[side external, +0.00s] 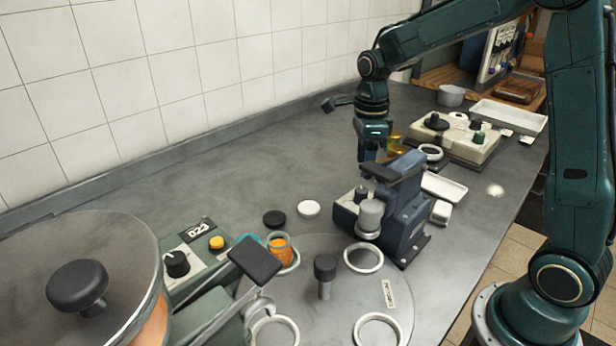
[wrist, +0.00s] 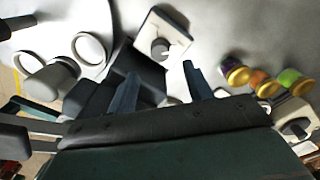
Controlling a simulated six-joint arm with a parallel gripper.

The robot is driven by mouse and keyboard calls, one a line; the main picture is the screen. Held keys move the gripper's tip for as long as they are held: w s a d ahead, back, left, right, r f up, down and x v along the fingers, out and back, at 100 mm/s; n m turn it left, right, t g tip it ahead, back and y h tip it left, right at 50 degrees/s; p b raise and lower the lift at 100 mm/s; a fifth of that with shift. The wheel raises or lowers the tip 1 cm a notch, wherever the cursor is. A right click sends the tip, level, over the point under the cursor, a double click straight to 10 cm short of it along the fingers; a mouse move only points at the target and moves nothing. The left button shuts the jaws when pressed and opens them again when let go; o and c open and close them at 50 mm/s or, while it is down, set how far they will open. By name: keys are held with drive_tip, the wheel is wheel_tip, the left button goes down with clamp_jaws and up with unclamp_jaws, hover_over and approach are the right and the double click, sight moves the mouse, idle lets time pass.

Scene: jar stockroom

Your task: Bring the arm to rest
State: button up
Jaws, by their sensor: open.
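My gripper (side external: 372,154) hangs above the bench behind the dark blue press-like device (side external: 405,205). In the wrist view my gripper (wrist: 160,75) has its two blue fingers spread apart with nothing held between them. The fingers overlap the dark device in that view, and the gap to it is hard to judge. My arm reaches in from the upper right in the side view.
Several gold-lidded jars (wrist: 265,83) stand right of my fingers. An orange-filled jar (side external: 281,250) stands by the grey round plate (side external: 345,290) with white rings. A control box (side external: 455,137) and white tray (side external: 508,116) lie farther back. The left rear bench is clear.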

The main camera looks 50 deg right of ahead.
drive_tip(key=shift+a+r+n, duration=0.2)
drive_tip(key=shift+r+n, duration=0.1)
drive_tip(key=shift+r, duration=0.25)
drive_tip(key=s+a+r+n+t, duration=0.35)
drive_tip(key=s+r+n, duration=0.25)
drive_tip(key=r+n, duration=0.35)
drive_tip(key=s+a+n+t, duration=0.2)
drive_tip(key=s+n, duration=1.4)
drive_tip(key=shift+a, duration=0.4)
